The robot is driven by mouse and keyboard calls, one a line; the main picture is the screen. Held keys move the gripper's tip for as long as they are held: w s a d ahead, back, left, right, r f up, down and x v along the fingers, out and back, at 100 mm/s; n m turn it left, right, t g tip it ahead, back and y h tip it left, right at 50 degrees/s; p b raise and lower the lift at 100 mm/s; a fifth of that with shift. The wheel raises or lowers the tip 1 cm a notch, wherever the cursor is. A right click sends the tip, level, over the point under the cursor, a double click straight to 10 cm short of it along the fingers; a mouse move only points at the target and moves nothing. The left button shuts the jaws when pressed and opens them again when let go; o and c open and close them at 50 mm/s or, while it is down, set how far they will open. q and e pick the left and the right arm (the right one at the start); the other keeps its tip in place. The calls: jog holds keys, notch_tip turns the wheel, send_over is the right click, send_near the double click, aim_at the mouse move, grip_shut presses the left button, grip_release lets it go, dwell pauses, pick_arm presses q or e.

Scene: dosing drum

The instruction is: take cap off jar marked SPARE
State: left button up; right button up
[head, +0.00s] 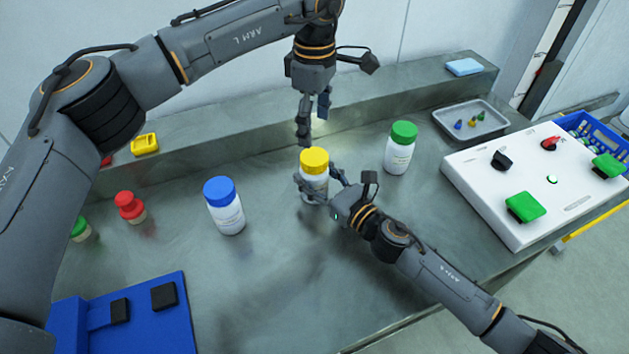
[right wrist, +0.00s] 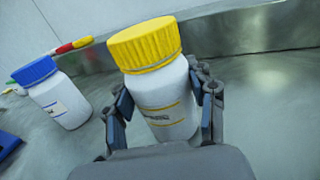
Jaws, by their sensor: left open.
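A white jar with a yellow cap (head: 314,160) stands upright in the middle of the bench; its cap (right wrist: 145,43) is on, and the small print on its label is unreadable. My right gripper (head: 321,184) has its fingers on both sides of this jar's body, below the cap, and appears shut on it; the fingers (right wrist: 165,105) also flank it in the right wrist view. My left gripper (head: 313,118) points down, open and empty, just above and behind the yellow cap. A blue-capped jar (head: 225,207) stands to the left, a green-capped jar (head: 400,149) to the right.
A white panel (head: 490,185) with green and black knobs lies at right, beside a grey tray (head: 494,122) of small pieces. A blue fixture (head: 180,325) is at front left, a red-topped item (head: 130,205) behind it. A raised ledge (head: 235,120) runs along the back. The front middle bench is clear.

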aim_at(314, 156)
grip_shut()
pick_arm(q)
jog(key=m, duration=0.9)
jog(key=shift+m, duration=0.3)
jog(key=m, duration=0.8)
jog(key=shift+m, duration=0.3)
jog(key=shift+f, duration=4)
jog(key=shift+c, duration=0.2)
